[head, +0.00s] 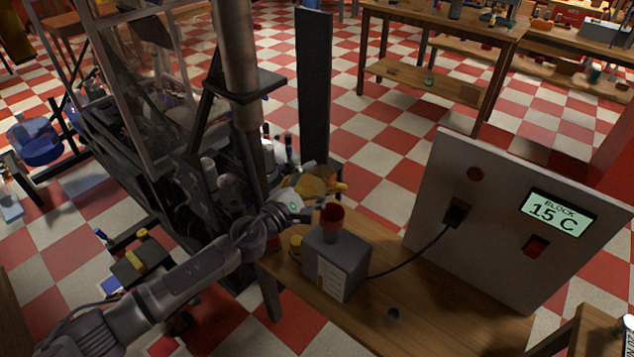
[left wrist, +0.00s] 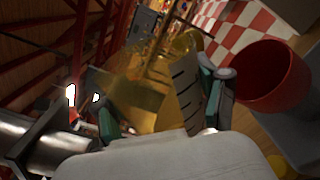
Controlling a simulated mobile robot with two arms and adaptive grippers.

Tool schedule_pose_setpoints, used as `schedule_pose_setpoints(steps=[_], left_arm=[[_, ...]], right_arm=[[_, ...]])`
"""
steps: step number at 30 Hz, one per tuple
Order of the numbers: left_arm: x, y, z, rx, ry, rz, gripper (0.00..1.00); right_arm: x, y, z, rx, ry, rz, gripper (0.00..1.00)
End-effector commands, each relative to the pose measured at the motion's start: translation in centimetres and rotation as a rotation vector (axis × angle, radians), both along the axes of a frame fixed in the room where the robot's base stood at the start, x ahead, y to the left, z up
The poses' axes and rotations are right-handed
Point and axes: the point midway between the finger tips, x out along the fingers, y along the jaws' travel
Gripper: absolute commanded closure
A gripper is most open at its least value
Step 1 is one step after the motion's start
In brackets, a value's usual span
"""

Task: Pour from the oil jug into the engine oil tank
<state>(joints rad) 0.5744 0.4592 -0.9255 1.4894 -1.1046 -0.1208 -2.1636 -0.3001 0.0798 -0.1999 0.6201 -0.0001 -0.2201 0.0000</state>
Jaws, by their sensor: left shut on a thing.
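The oil jug (head: 312,183) is amber and see-through, with dark level marks that show in the left wrist view (left wrist: 184,88). My left gripper (head: 298,203) is shut on it, and its fingers show on both sides of the jug in the left wrist view. The jug is held above the bench's left end, beside and a little behind the red funnel (head: 332,214). The engine oil tank (head: 336,264) is a grey box with this funnel on top; the funnel also shows in the left wrist view (left wrist: 272,78). I see no oil stream. My right gripper is out of view.
A yellow cap (head: 296,243) lies beside the tank on the wooden bench (head: 450,308). A panel (head: 515,215) reading "BLOCK 15 C" stands at right, cabled towards the tank. A dark machine frame (head: 150,150) crowds the left.

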Motion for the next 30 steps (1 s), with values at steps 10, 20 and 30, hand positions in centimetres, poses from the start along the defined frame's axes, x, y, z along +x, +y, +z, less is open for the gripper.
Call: schedule_pose_setpoints(steps=[10, 20, 30], left_arm=[[-0.1, -0.1, 3.4, -0.123, 0.087, 0.001, 0.85], [-0.3, -0.5, 8.0, -0.379, 0.273, 0.0, 0.85], [-0.4, -0.6, 9.1, -0.486, 0.35, 0.0, 0.85]], right_arm=[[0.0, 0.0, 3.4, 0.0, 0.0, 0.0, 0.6], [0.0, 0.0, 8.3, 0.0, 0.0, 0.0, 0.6], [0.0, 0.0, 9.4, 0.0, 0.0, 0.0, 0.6]])
